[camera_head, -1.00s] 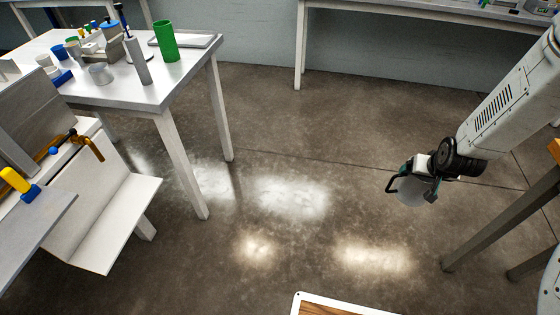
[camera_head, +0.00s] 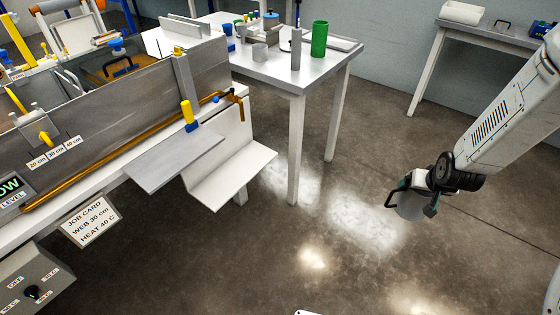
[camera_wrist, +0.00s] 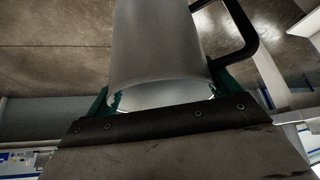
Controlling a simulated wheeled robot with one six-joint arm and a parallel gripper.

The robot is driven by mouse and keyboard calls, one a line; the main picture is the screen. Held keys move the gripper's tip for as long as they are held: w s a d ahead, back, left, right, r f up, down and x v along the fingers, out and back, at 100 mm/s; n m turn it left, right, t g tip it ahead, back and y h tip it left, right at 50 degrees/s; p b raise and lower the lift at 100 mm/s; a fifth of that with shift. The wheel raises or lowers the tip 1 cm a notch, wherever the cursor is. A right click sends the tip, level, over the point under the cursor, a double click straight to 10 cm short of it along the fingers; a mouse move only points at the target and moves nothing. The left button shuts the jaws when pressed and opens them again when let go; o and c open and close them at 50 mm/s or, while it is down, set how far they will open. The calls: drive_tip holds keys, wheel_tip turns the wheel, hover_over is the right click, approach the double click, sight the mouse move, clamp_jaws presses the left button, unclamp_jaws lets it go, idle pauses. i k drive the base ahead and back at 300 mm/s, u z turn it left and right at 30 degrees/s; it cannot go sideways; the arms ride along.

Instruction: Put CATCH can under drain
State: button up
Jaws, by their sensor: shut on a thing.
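My gripper (camera_head: 430,190) is shut on a grey can (camera_head: 409,206) with a black handle. It is held in the air over the floor at the right of the head view. The can (camera_wrist: 160,45) fills the middle of the wrist view between the green fingers; no label on it is readable. A brass drain spout (camera_head: 238,97) sticks out at the right end of the long metal bath (camera_head: 110,110). A pale sloped shelf (camera_head: 232,172) lies below the spout. The can is well to the right of the spout and apart from it.
A table (camera_head: 275,70) with a green cylinder (camera_head: 319,39) and tools stands behind the spout; its front leg (camera_head: 295,150) is between spout and can. A grey plate (camera_head: 172,160) juts from the bath. The floor (camera_head: 330,250) in the middle is clear. Another bench (camera_head: 480,35) is at back right.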

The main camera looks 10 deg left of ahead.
sight(247, 160)
drive_tip(key=u, duration=1.05)
drive_tip(key=i, duration=1.5)
